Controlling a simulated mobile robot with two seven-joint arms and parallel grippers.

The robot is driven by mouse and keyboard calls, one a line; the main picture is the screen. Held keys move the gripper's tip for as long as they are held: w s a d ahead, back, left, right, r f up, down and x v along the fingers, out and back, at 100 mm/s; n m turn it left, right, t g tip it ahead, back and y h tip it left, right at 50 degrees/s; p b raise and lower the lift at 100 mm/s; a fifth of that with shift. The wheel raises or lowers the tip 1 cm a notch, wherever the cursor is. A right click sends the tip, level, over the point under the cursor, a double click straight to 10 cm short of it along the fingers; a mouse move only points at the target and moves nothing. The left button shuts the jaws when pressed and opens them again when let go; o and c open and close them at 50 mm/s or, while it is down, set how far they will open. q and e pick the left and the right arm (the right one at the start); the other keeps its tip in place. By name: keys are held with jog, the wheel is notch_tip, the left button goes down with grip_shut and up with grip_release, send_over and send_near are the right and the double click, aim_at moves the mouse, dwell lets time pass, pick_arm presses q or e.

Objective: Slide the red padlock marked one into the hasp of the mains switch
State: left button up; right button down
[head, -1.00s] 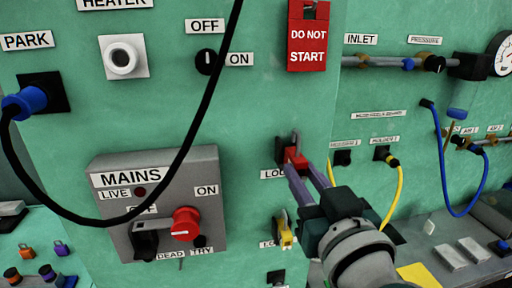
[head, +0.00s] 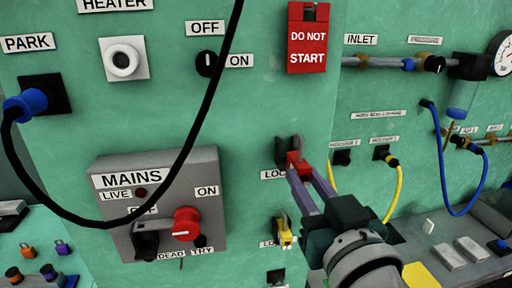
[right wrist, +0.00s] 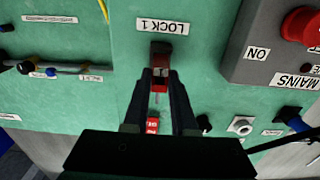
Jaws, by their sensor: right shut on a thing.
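The red padlock (head: 297,162) is at the dark hook (head: 287,149) above the LOCK 1 label, on the green panel. My right gripper (head: 301,173) is shut on it. In the right wrist view the padlock (right wrist: 160,86) sits between the fingertips, below the LOCK 1 label; its number cannot be read. Whether its shackle is still around the hook cannot be told. The mains switch (head: 186,224) has a red handle pointing right on a grey box. A dark hasp-like part (head: 146,243) is at the lower left of that box. My left gripper is not in view.
A yellow padlock (head: 283,232) hangs below the red one. A black cable (head: 180,160) loops in front of the mains box. A red DO NOT START sign (head: 307,40) is above. Yellow and blue hoses (head: 399,190) are at right. The panel between padlock and box is clear.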

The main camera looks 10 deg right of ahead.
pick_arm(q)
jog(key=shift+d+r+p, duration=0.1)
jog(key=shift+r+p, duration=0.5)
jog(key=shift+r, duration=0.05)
pick_arm(e)
jog(key=shift+s, duration=1.9)
